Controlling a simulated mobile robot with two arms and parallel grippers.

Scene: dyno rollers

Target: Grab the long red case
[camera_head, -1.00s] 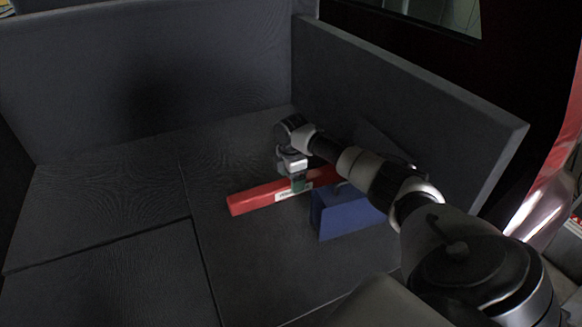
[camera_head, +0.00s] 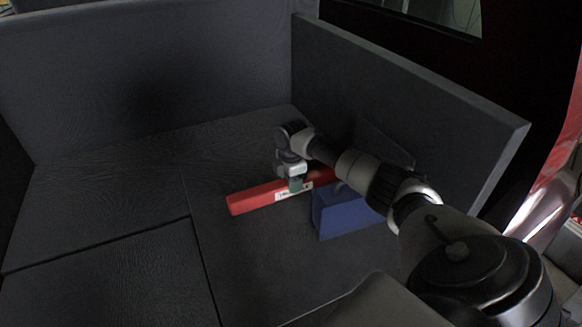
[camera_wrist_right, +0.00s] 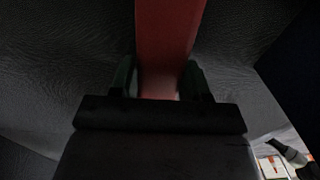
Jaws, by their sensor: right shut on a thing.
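The long red case (camera_head: 258,196) lies on the dark floor panel, with a white label on its near side. Its right part is hidden behind my right arm and a blue case. My right gripper (camera_head: 296,184) is over the red case near the label, with its fingers pointing down. In the right wrist view, the red case (camera_wrist_right: 168,45) runs between the two fingers of my right gripper (camera_wrist_right: 162,82), which are shut on its sides. I cannot see clearly whether the case is lifted off the floor. My left gripper is not in view.
A blue case (camera_head: 345,213) stands just right of and nearer than the red case, below my right arm. A dark side wall (camera_head: 420,90) rises on the right and a back wall (camera_head: 150,75) at the rear. The floor (camera_head: 110,215) on the left is clear.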

